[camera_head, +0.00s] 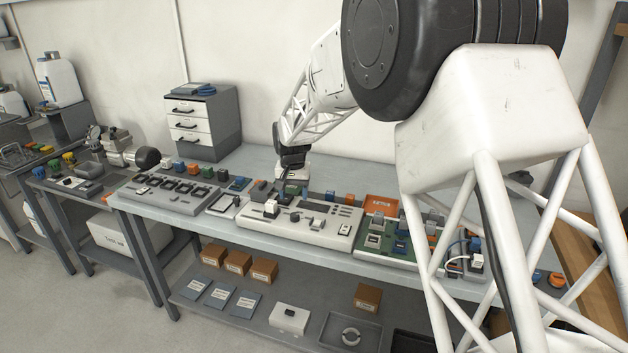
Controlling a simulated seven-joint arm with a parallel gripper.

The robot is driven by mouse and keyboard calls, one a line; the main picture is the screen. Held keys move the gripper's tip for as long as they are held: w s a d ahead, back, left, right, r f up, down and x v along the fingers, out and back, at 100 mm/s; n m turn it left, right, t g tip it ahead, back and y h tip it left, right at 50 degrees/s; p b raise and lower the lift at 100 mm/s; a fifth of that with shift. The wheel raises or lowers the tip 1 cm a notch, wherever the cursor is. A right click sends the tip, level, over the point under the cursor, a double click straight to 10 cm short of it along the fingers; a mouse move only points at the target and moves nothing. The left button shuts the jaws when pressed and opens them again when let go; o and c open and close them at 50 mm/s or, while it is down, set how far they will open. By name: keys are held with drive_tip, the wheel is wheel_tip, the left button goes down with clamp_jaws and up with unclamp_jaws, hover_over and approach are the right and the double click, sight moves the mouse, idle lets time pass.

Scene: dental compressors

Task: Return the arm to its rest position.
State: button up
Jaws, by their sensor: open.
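My arm reaches from the right foreground across to the back of the workbench (225,227). My gripper (284,185) is small at the far end of the arm, pointing down over the bench just behind the grey control panel (318,228). A dark green block and other small parts lie close below it. At this size I cannot tell whether the gripper touches any of them. I see nothing clearly held between its fingers.
A grey panel with several dark sockets (170,192) lies at the bench's left. A green board (380,256) with blocks lies to the right, near my arm. A drawer cabinet (204,122) stands at the back left. Cardboard boxes (237,262) sit on the lower shelf.

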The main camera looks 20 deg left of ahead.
drive_tip(key=shift+d, duration=0.1)
drive_tip(key=s+d+r, duration=0.5)
drive_tip(key=d, duration=0.6)
drive_tip(key=s+d+r+m+t, duration=0.1)
drive_tip(key=s+d+r, duration=0.4)
drive_tip(key=d, duration=0.6)
drive_tip(key=s+d+r, duration=0.4)
drive_tip(key=d+r, duration=0.2)
drive_tip(key=d, duration=0.5)
drive_tip(key=s+d+f+m, duration=0.1)
drive_tip(key=s+d, duration=0.8)
drive_tip(key=s, duration=0.5)
drive_tip(key=s+d+f+m+t, duration=0.1)
drive_tip(key=s+d, duration=0.9)
drive_tip(key=s, duration=0.4)
drive_tip(key=shift+f+t, duration=0.15)
drive_tip(key=shift+t, duration=0.15)
